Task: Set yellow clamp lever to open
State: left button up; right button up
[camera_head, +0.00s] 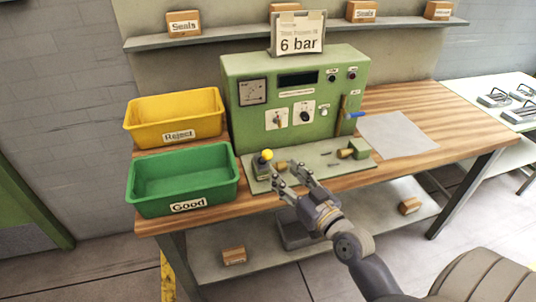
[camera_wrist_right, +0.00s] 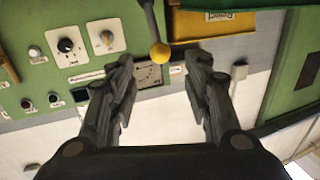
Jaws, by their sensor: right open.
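The clamp lever has a yellow ball knob (camera_head: 267,155) on a dark rod. It stands at the left end of the green machine's base plate (camera_head: 318,161). My right gripper (camera_head: 287,174) is open and empty, just in front and to the right of the knob. In the right wrist view the yellow knob (camera_wrist_right: 160,52) shows between the two spread fingertips (camera_wrist_right: 160,64), apart from both. The dark rod (camera_wrist_right: 149,18) runs from the knob to the top edge. The lever's lower part is partly hidden in the head view. My left gripper is not in view.
The green machine (camera_head: 240,112) stands behind the lever, with a blue-tipped handle (camera_head: 356,114) at its right. A green Good bin (camera_head: 150,195) and a yellow Reject bin (camera_head: 140,122) stand left. A grey sheet (camera_head: 398,134) lies on clear bench at right.

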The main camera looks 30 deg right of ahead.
aim_at(270, 158)
jog(key=w+p, duration=0.1)
jog(key=w, duration=0.8)
jog(key=shift+w+a+p, duration=0.1)
jog(key=shift+a+p, duration=0.1)
jog(key=shift+p, duration=0.15)
grip_shut()
